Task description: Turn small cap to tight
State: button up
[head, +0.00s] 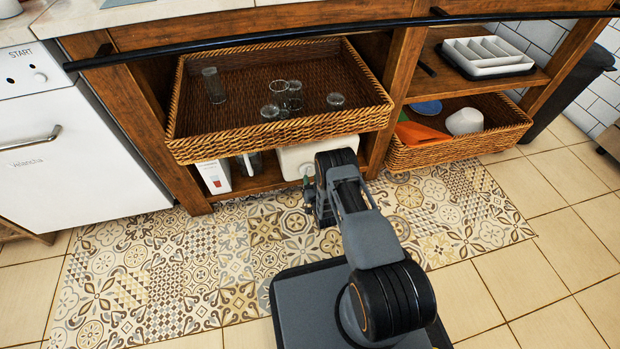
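I cannot make out a small cap in the head view. A white box-like item (296,158) stands on the lower shelf under the large wicker basket, partly hidden behind my arm. My gripper (306,184) is in front of this lower shelf, just below the white item's front. Only a small greenish and dark part of the gripper shows at the left of my wrist. Its fingertips are too small and hidden to tell whether they are open, or whether they touch anything.
A large wicker basket (235,147) with several glass jars sticks out above my gripper. A red-and-white carton (214,177) stands left of the white item. A lower wicker basket (455,150) is at right. A white dishwasher (75,150) is at left.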

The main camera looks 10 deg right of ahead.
aim_at(308, 170)
jog(key=shift+w+a+b, duration=0.1)
jog(key=shift+w+b, duration=0.25)
jog(key=shift+w, duration=0.95)
jog(key=shift+c, duration=0.3)
